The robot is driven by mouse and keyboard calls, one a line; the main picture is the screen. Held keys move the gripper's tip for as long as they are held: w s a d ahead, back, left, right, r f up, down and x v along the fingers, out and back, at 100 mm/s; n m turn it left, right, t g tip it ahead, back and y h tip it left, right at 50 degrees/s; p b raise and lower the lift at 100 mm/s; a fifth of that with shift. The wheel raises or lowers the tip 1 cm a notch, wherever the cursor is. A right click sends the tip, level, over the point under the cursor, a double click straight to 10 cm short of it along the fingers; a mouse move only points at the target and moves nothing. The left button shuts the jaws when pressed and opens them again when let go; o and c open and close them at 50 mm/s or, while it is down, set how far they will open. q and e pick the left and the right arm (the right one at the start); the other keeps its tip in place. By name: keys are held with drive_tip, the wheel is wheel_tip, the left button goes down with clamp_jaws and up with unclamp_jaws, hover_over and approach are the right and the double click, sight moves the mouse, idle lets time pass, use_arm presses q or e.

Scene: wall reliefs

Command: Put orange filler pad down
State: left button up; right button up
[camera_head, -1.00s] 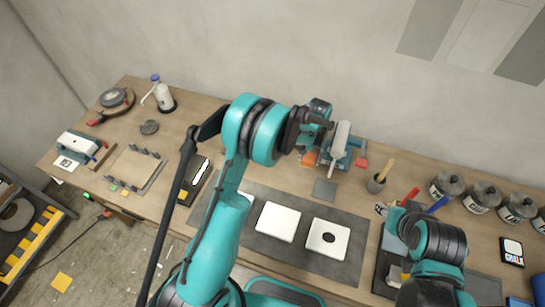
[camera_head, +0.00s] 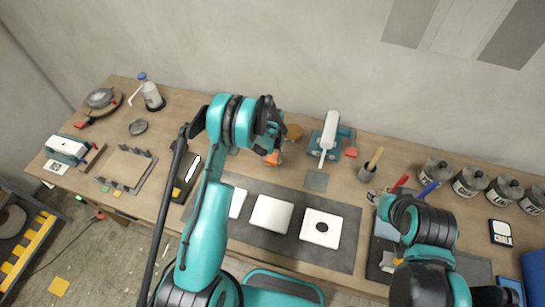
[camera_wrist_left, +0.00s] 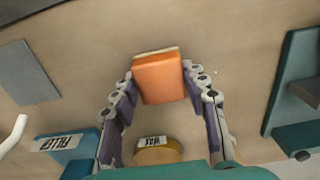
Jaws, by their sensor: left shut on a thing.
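The orange filler pad (camera_wrist_left: 160,80) is a small block with a pale layer along its far edge. In the left wrist view it sits between the two fingers of my left gripper (camera_wrist_left: 160,92), which is shut on it. In the head view the pad (camera_head: 271,158) shows below my left gripper (camera_head: 268,145), over the back middle of the wooden table (camera_wrist_left: 100,45). The wrist of my left arm hides part of the gripper there. Whether the pad touches the table I cannot tell. My right arm is at the right, with no fingers discernible.
A teal box labelled FILLER (camera_wrist_left: 65,148) and a round WAX tin (camera_wrist_left: 158,151) stand near the gripper. A grey square (camera_head: 316,181) lies to the right, near a teal stand with a white tube (camera_head: 329,130). A dark mat with white tiles (camera_head: 271,214) lies in front.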

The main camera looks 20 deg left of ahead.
use_arm(q)
drive_tip(key=shift+s, duration=0.1)
drive_tip(key=shift+f, duration=0.15)
drive_tip(key=o, duration=1.1)
